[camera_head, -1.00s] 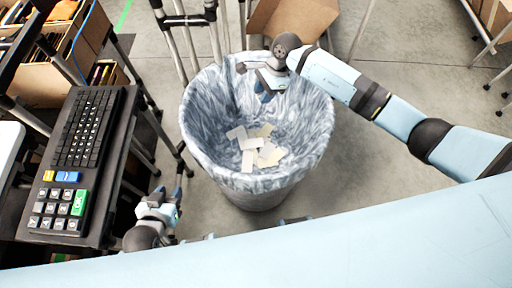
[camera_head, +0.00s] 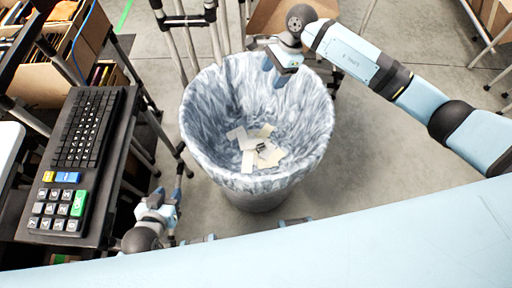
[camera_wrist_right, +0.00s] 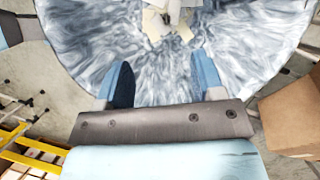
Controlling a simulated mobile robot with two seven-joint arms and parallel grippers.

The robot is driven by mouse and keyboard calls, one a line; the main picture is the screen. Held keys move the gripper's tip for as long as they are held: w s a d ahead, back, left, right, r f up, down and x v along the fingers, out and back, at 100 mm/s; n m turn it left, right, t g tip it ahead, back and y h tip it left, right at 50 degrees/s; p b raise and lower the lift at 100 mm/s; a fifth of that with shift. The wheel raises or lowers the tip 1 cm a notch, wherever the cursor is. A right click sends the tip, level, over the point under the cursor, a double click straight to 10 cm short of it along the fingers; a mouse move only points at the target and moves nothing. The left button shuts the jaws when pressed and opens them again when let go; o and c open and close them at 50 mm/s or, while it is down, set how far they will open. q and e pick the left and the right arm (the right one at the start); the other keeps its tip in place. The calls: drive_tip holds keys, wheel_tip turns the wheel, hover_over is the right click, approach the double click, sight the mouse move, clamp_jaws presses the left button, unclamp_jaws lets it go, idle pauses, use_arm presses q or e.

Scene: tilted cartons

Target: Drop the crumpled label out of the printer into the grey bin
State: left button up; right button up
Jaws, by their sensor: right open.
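The grey bin (camera_head: 257,198) stands on the floor in the middle of the head view, lined with a blue-white marbled bag. Several flat pale labels lie at its bottom. A small crumpled piece with dark marks, seemingly the crumpled label (camera_head: 261,147), lies on top of them; it also shows at the top of the right wrist view (camera_wrist_right: 172,14). My right gripper (camera_head: 273,72) is above the bin's far side, open, with nothing between its fingers (camera_wrist_right: 160,82). My left gripper (camera_head: 169,194) is low at the left, outside the bin, its fingers apart and empty. No printer is recognisable.
A stand with a black keyboard (camera_head: 88,125) and a keypad (camera_head: 60,205) is at the left. Cardboard boxes (camera_head: 45,82) sit on a rack behind it. Metal legs (camera_head: 185,45) stand close behind the bin. The floor right of the bin is clear.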

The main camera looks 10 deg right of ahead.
drive_tip(key=v, duration=0.6)
idle(0.4)
